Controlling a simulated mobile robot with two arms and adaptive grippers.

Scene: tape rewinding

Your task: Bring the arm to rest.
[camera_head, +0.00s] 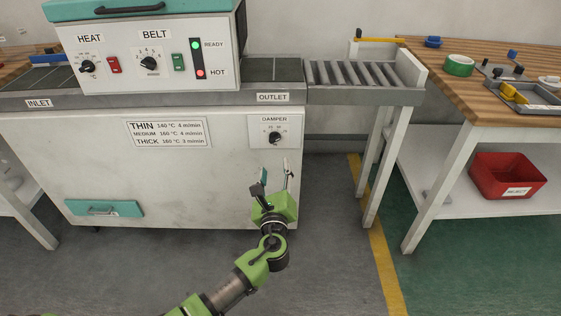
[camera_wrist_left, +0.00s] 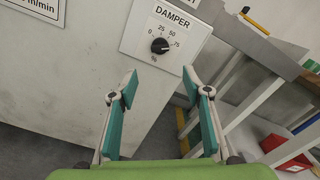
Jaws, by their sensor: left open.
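My left gripper (camera_head: 274,178) is open and empty, in front of the machine's white front panel and below the damper panel. In the left wrist view its two teal-padded fingers (camera_wrist_left: 162,95) stand apart with nothing between them. The black damper knob (camera_head: 275,138) on its white panel shows beyond the fingertips, apart from them. It also shows in the left wrist view (camera_wrist_left: 160,46), with a scale of 0, 25, 50 and 75 around it. My right gripper is not in view.
The machine (camera_head: 60,150) carries heat and belt knobs and lit green and red lamps. A roller outlet (camera_head: 360,76) leads to a wooden table (camera_head: 480,100) with green tape (camera_head: 459,65) and a tray. A red bin (camera_head: 507,176) sits on its shelf. Floor beside the machine is clear.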

